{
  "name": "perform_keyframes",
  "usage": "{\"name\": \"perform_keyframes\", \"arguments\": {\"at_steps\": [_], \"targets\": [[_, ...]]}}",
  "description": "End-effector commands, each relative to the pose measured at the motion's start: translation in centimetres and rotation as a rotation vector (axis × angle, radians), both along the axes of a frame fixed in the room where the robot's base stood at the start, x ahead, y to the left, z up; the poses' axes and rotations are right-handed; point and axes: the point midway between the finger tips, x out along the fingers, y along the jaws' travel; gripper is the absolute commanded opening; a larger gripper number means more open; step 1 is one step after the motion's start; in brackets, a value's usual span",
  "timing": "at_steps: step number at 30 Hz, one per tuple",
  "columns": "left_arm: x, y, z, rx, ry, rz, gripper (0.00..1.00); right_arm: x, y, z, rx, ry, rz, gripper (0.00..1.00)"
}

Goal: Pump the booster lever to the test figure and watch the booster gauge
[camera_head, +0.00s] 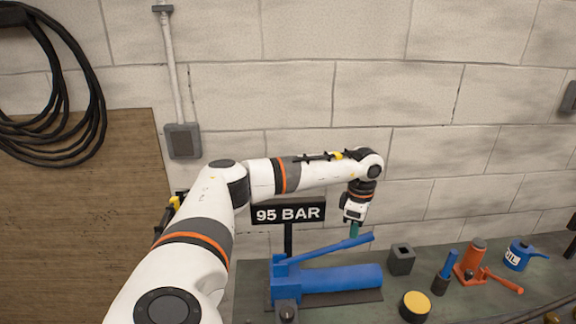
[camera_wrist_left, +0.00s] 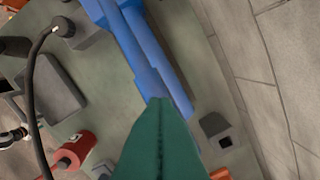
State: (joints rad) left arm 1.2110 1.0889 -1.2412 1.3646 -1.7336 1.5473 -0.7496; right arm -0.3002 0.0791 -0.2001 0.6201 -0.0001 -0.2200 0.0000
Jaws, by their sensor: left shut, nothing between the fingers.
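The blue booster (camera_head: 345,279) lies on the bench with its lever (camera_head: 325,248) slanting gently up to the right. The lever also shows in the left wrist view (camera_wrist_left: 137,52), running from the top to my fingertips. My left gripper (camera_head: 354,236) points down at the lever near its free end. Its green fingers (camera_wrist_left: 160,102) are shut with nothing between them. They look touching or just above the lever; I cannot tell which. A black sign (camera_head: 288,213) behind the booster reads "95 BAR". I cannot make out the booster gauge in either view. My right gripper is out of view.
To the right of the booster stand a dark square block (camera_head: 401,261), a yellow-topped can (camera_head: 415,305), an orange jack (camera_head: 471,262) and a blue oil can (camera_head: 518,256). A black hose (camera_wrist_left: 33,75) crosses the wrist view. The block wall rises behind the bench.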

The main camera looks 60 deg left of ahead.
Motion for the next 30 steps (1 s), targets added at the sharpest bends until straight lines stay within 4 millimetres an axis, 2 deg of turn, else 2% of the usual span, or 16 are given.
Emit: {"name": "perform_keyframes", "arguments": {"at_steps": [26, 30], "targets": [[0.11, -0.18, 0.03, -0.003, -0.003, -0.003, 0.0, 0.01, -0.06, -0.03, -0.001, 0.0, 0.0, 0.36], [0.1, -0.2, -0.58, -0.003, -0.003, -0.003, 0.0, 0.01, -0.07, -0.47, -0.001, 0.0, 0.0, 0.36]]}}
